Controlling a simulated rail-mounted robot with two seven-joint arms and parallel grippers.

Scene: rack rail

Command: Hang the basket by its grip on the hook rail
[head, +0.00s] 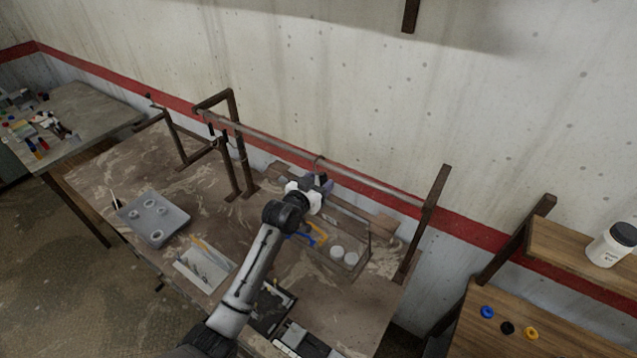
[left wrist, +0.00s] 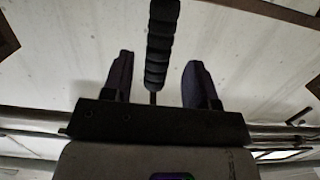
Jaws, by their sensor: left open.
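The hook rail (head: 380,184) runs along the wall above the back of the workbench, between dark metal posts. A hook (head: 318,161) shows on it near the middle. The basket (head: 350,231), a brownish open frame with white round items and yellow and blue pieces in or beside it, is below the rail at the right. I cannot tell whether it hangs or stands. My left gripper (head: 318,184) is just in front of the rail, over the basket's left end. In the left wrist view its open fingers (left wrist: 160,80) stand apart on either side of a black ribbed grip (left wrist: 161,45), with gaps on both sides.
The workbench (head: 115,165) carries a grey tray with rings (head: 155,218), a white tray (head: 204,265) and dark boxes at the front. A metal frame (head: 231,140) rises at the rail's left end. A wooden shelf with a white jar (head: 611,245) stands at the right.

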